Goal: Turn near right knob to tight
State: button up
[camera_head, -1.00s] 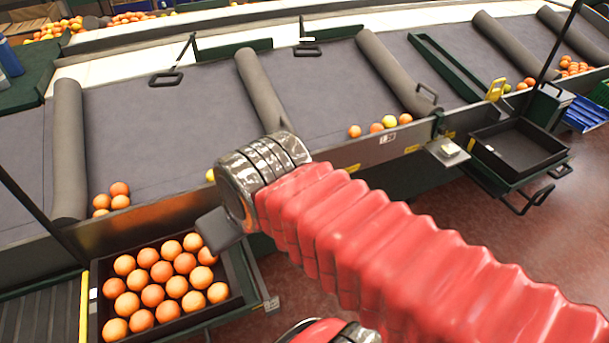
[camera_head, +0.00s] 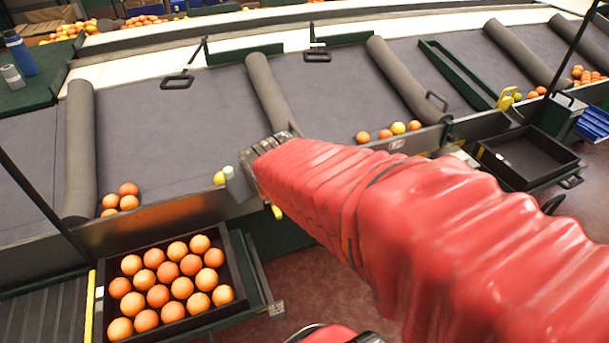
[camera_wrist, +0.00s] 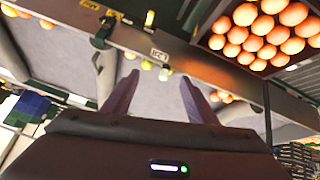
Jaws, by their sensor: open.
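My gripper (camera_head: 240,187) hangs over the near edge of the sorting table, seen end-on and partly hidden behind my red-sleeved arm in the head view. In the wrist view its two purple-grey fingers (camera_wrist: 155,98) stand wide apart with nothing between them. A small pale-capped piece (camera_head: 228,172) shows beside the gripper in the head view; I cannot tell if it is a knob. A yellow piece (camera_head: 277,212) shows just below the gripper on the table's front. I cannot make out for sure which part is the near right knob.
A black crate (camera_head: 240,262) of oranges stands at front left. An empty black tray (camera_head: 481,152) is at right. Grey padded dividers (camera_head: 268,95) cross the belt. Several fruits (camera_head: 386,134) lie by the front rail. A blue bottle (camera_head: 20,54) stands at far left.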

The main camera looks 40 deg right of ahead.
jog(key=w+d+f+t+h, duration=0.1)
jog(key=w+d+f+t, duration=0.1)
jog(key=w+d+f, duration=0.4)
jog(key=w+d+f+t, duration=0.1)
jog(key=w+d+f, duration=0.1)
jog(key=d+f, duration=0.7)
jog(key=s+d+f+m+t+h, duration=0.1)
jog(key=s+d+f+m+t, duration=0.1)
jog(key=s+d+f+t, duration=0.4)
jog(key=s+d+f, duration=0.1)
jog(key=s+f, duration=0.2)
jog(key=s, duration=0.2)
jog(key=shift+f+m+t, duration=0.25)
jog(key=shift+m+t, duration=0.05)
jog(key=shift+w, duration=0.15)
jog(key=x, duration=1.3)
jog(key=shift+w+d, duration=0.25)
jog(key=shift+d, duration=0.05)
jog(key=shift+c, duration=0.6)
